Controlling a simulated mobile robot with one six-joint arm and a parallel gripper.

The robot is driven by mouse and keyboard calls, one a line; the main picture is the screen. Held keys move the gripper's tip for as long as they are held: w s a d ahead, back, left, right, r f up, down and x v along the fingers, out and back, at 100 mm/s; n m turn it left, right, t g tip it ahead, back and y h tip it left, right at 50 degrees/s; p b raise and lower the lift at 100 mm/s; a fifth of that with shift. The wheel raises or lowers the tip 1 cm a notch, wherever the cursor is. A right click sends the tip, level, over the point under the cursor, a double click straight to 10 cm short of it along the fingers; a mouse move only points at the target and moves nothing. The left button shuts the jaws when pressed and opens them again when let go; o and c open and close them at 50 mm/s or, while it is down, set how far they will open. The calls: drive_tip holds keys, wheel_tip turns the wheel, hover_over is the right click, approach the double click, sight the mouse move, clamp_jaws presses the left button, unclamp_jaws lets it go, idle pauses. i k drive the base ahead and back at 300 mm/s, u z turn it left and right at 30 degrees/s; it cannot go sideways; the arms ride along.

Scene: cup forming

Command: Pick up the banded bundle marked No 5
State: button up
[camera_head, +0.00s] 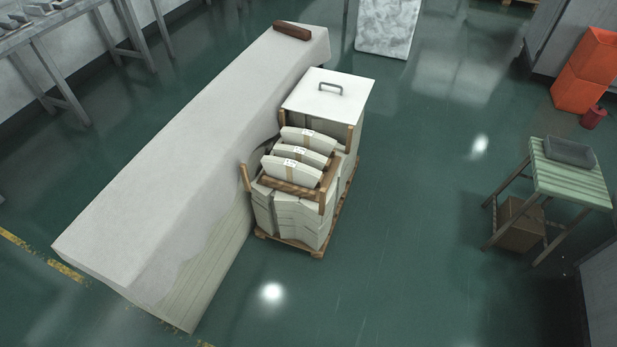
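Several pale, curved banded bundles stand in a row on top of a loaded wooden pallet rack. The front bundle (278,169), the middle bundle (318,159) and the back bundle (325,137) each carry a brown band and a small white label. The marks on the labels are too small to read, so I cannot tell which is No 5. A wooden bar (290,188) runs across the front of the row, with wooden posts at the sides. My gripper is not in view.
A long cloth-covered stack (170,150) lies close along the pallet's left side, with a brown block (292,31) on it. A white-lidded box (322,100) with a handle stands behind the bundles. The green floor is clear to the right, up to a small table (570,182).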

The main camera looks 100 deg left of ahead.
sight(287, 170)
drive_tip(key=u, duration=0.2)
drive_tip(key=i, duration=0.5)
drive_tip(key=u, duration=0.25)
drive_tip(key=k, duration=0.2)
drive_tip(key=u, duration=2.75)
drive_tip(key=k, duration=0.25)
drive_tip(key=u, duration=1.4)
